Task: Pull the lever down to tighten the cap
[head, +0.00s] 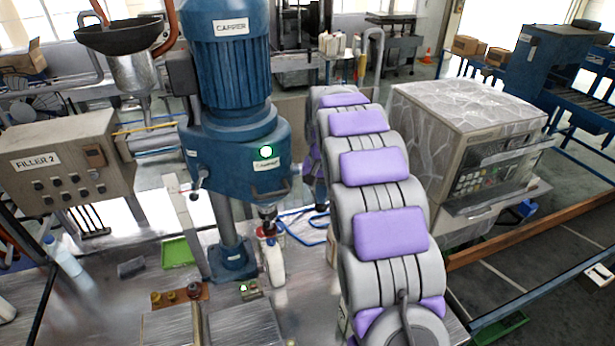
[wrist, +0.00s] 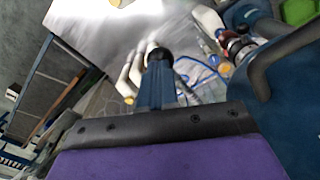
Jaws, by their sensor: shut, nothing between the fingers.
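The blue capper (head: 235,150) stands on the bench with a green light on its front. A thick dark bar (wrist: 288,50) beside blue metal in the wrist view may be the same lever. A white bottle (head: 273,262) stands upright under the red capping head (head: 268,232); its cap cannot be made out clearly. My gripper (wrist: 158,54) is shut and empty, left of the thick bar in the wrist view and apart from it. In the head view, my gripper is hidden.
The Filler 2 control box (head: 70,165) stands at the left. A large grey machine (head: 465,140) stands right of my arm. A green tray (head: 178,252) and a small green-lit button box (head: 250,290) are near the capper. Bare metal bench (wrist: 115,35) shows in the wrist view.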

